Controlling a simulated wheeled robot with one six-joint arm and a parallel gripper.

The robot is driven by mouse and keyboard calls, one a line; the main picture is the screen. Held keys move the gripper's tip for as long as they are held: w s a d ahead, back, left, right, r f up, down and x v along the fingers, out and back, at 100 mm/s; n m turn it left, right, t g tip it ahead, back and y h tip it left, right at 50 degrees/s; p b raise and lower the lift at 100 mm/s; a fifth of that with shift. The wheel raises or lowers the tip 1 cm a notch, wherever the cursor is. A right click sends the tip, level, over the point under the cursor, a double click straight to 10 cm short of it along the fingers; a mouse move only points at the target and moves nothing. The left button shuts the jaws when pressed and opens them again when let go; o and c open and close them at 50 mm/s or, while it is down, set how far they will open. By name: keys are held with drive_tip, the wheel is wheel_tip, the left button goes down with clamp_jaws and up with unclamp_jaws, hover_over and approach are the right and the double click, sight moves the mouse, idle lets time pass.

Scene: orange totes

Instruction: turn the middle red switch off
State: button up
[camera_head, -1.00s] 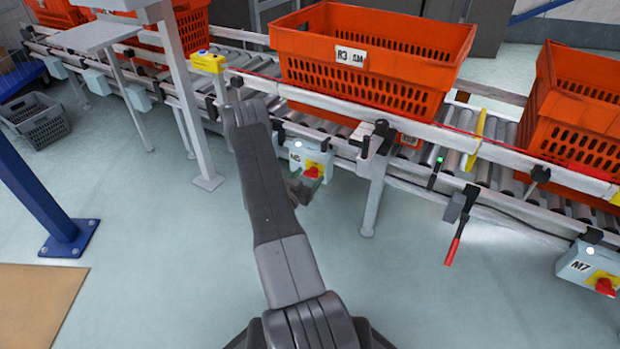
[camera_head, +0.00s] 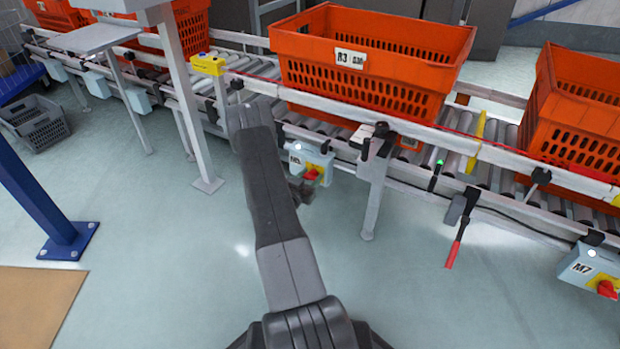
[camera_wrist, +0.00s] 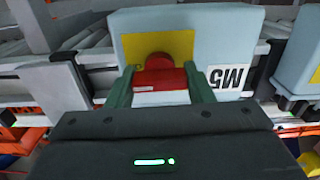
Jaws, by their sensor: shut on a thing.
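The middle red switch (camera_head: 312,174) is a red rotary knob on a yellow plate, on the pale blue M5 box (camera_head: 325,160) under the conveyor rail. In the wrist view the red knob (camera_wrist: 158,74) stands before its yellow plate (camera_wrist: 132,48), with the M5 label (camera_wrist: 229,77) beside it, upside down. My gripper (camera_head: 302,190) is at the knob. In the wrist view my gripper (camera_wrist: 160,90) has one finger on each side of the knob and is shut on it. The knob's lower part is hidden by my gripper, so its turn angle is unclear.
Another red switch (camera_head: 606,289) is on the M7 box (camera_head: 580,268) at the right. A red-handled lever (camera_head: 454,252) hangs from the rail. A conveyor leg (camera_head: 373,200) stands just right of M5. Orange totes (camera_head: 365,85) sit on the rollers. The floor in front is clear.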

drive_tip(key=shift+o, duration=0.2)
drive_tip(key=n+b, duration=0.1)
drive_tip(key=n, duration=0.7)
drive_tip(key=shift+a+n+b, duration=0.1)
drive_tip(key=shift+n+b, duration=0.2)
drive_tip(key=n, duration=0.4)
drive_tip(key=shift+w+f+n, duration=0.1)
drive_tip(key=shift+n, duration=2.4)
drive_tip(key=o, duration=1)
drive_tip(key=shift+c, duration=0.2)
